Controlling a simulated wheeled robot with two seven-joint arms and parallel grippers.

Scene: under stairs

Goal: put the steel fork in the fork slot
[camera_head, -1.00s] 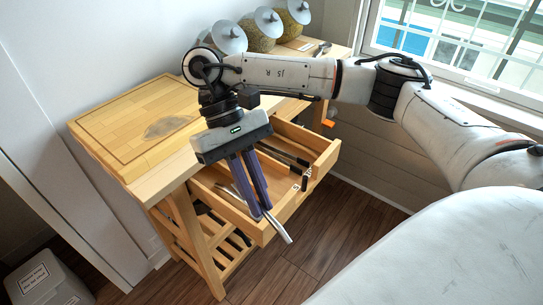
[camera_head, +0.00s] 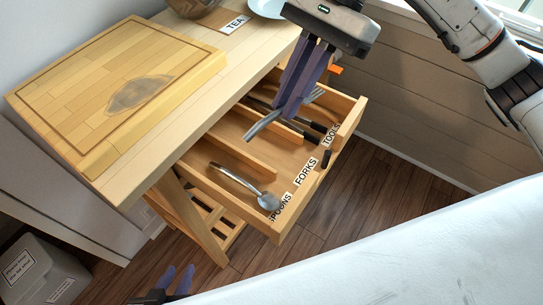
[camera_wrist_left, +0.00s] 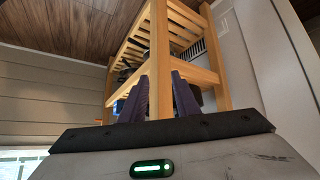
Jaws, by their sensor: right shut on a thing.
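My right gripper (camera_head: 290,112) is shut on the steel fork (camera_head: 262,124) above the open drawer (camera_head: 347,126). The fork lies across the fingers, one end sticking out lower left and the other partly hidden behind them at right. The fork slot (camera_head: 284,152) is the middle compartment, with a FORKS label (camera_head: 306,171) at its front; its visible floor is bare. The fork is above the far part of the drawer, near the divider to the TOOLS compartment. My left gripper (camera_head: 178,270) is open and empty at the bottom; its fingers also show apart in the left wrist view (camera_wrist_left: 160,98).
A spoon (camera_head: 268,201) lies in the SPOONS compartment. Black-handled tools (camera_head: 314,127) lie in the TOOLS compartment. A cutting board (camera_head: 110,90) lies on the wooden top. A grey bin (camera_head: 40,272) stands at lower left. Wooden dividers separate the compartments.

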